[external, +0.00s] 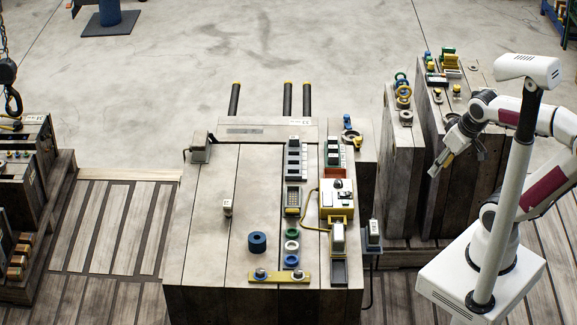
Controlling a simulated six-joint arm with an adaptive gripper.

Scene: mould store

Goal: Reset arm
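My gripper (440,165) hangs at the end of my bent arm at the right of the external view. It points down and to the left, in front of the tall wooden blocks on the right. No object shows clearly at its fingertips. The fingers are small and dark, and I cannot tell whether they are open or shut. It is to the right of the central workbench and apart from it.
The workbench (205,225) carries a blue ring (257,242), a yellow bar (279,276) and a yellow box (337,199). Wooden blocks (404,165) with small parts stand near my arm. A hook (12,100) hangs at far left. Open floor (190,60) lies behind.

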